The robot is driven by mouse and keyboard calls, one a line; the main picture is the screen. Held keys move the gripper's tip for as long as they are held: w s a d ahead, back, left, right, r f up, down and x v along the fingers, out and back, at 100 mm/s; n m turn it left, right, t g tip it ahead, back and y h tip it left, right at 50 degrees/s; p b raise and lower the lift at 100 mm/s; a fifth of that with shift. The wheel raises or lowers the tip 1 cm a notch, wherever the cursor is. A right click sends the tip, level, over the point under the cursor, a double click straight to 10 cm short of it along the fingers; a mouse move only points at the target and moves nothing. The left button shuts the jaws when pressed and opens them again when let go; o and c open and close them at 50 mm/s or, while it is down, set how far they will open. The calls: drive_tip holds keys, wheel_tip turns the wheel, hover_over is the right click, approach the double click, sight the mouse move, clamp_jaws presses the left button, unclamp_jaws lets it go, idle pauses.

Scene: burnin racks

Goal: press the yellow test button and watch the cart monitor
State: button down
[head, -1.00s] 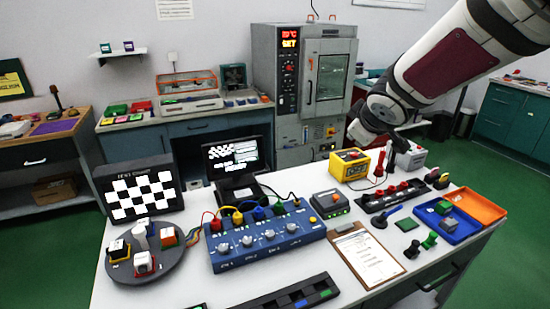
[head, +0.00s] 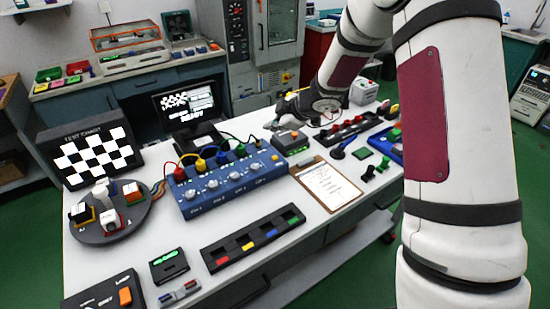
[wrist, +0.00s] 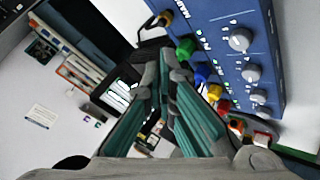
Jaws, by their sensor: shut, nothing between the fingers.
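The blue control box (head: 232,183) lies on the white table, with a row of grey knobs and coloured plugs. A small yellow-orange button (head: 275,158) is at its right end; it also shows in the wrist view (wrist: 166,18). The dark monitor (head: 187,112) behind the box is lit, with a checker picture and white text that seems to read READY. My gripper (head: 273,125) is shut and empty, above and behind the box's right end, apart from the button. In the wrist view its teal-padded fingers (wrist: 164,72) meet beside the coloured plugs.
A test chart board (head: 93,157) and a round turntable (head: 110,217) stand at the left. A clipboard (head: 326,186), a small grey box (head: 290,142) and a red-knobbed strip (head: 350,130) lie right of the blue box. A black tray (head: 252,243) lies in front.

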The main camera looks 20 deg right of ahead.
drive_tip(key=b, duration=0.9)
hover_over(274, 159)
drive_tip(key=f, duration=0.6)
drive_tip(key=shift+w+f, duration=0.1)
drive_tip(key=shift+w, duration=0.1)
drive_tip(key=shift+s+f+b, duration=0.1)
drive_tip(key=shift+f+b, duration=0.75)
drive_tip(key=shift+f, duration=0.45)
drive_tip(key=shift+f, duration=0.1)
drive_tip(key=shift+f, duration=0.3)
drive_tip(key=shift+f+b, duration=0.45)
idle(0.6)
drive_tip(key=shift+r, duration=0.1)
drive_tip(key=shift+r+p, duration=0.8)
drive_tip(key=shift+p, duration=0.4)
